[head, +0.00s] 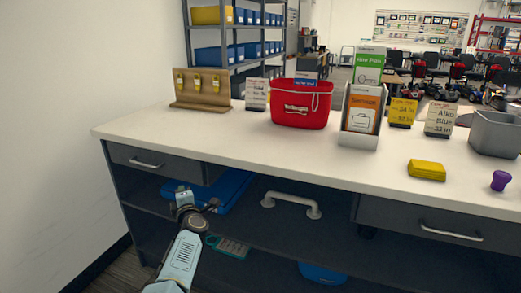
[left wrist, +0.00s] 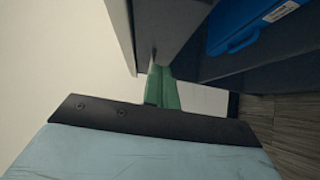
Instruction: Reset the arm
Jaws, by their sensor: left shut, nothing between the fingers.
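My left arm comes in from the bottom of the head view, and its gripper (head: 195,203) is in front of the open shelf under the counter. Its fingers are small and partly hidden there, shut with nothing between them. The left wrist view shows the dark edge of my wrist and a green part (left wrist: 165,88) beyond it, close to the counter's underside and side panel. My right gripper is not in view.
The white counter (head: 250,150) holds a red basket (head: 301,112), a brochure holder (head: 360,125), a yellow block (head: 426,170) and a purple knob-like item (head: 501,180). A blue case (head: 232,188) lies on the shelf below. A grey handle (head: 290,202) and drawers are nearby.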

